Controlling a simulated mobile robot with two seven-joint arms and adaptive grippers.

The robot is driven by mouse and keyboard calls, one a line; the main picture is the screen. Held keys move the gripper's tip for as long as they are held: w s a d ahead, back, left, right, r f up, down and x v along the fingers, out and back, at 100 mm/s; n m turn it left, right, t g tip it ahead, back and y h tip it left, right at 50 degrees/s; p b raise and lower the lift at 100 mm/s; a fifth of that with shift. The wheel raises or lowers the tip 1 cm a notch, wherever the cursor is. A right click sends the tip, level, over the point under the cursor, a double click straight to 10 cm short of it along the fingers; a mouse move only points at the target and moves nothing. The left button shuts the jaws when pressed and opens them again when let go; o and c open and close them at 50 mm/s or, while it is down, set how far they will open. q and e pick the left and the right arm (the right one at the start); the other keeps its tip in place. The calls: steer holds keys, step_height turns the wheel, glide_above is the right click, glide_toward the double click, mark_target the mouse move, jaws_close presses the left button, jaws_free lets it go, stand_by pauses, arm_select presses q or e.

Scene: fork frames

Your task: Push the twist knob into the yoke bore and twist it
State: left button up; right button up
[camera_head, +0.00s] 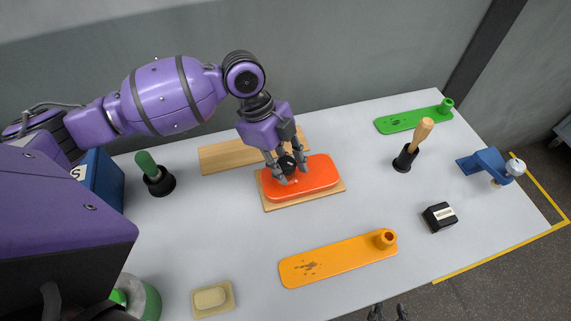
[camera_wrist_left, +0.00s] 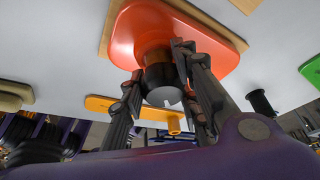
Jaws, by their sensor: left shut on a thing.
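My left gripper (camera_head: 288,176) points down over the red-orange plate and is shut on the twist knob (camera_head: 287,163), a dark round piece. In the left wrist view the twist knob (camera_wrist_left: 160,78) is a black cylinder with a grey end, between the two fingers. It meets a raised round boss (camera_wrist_left: 152,52) on the red-orange plate (camera_head: 318,173); I take this boss for the yoke bore. How deep the knob sits is hidden. The plate lies on a wooden board (camera_head: 272,205). My right gripper (camera_head: 388,312) shows only its fingertips at the bottom edge, apart with nothing between them.
An orange plate with a boss (camera_head: 335,262) lies in front, a green one (camera_head: 412,119) at the back right. A blue part (camera_head: 483,163), a black box (camera_head: 439,217), a wooden-handled tool (camera_head: 413,144) and a green-handled tool (camera_head: 154,174) stand around.

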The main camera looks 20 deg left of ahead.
mark_target(288, 164)
arm_select(q)
steer(key=shift+r+p, duration=0.4)
steer(key=shift+r, duration=0.4)
arm_select(e)
steer(key=shift+w+a+r, duration=0.15)
steer(key=shift+w+r, duration=0.6)
steer(key=shift+r, duration=0.1)
arm_select(q)
steer(key=shift+r+p, duration=0.45)
steer(key=shift+r, duration=0.55)
arm_select(e)
steer(key=shift+w+r+t, duration=0.4)
steer(key=shift+w+r, duration=0.25)
steer(key=shift+r, duration=0.25)
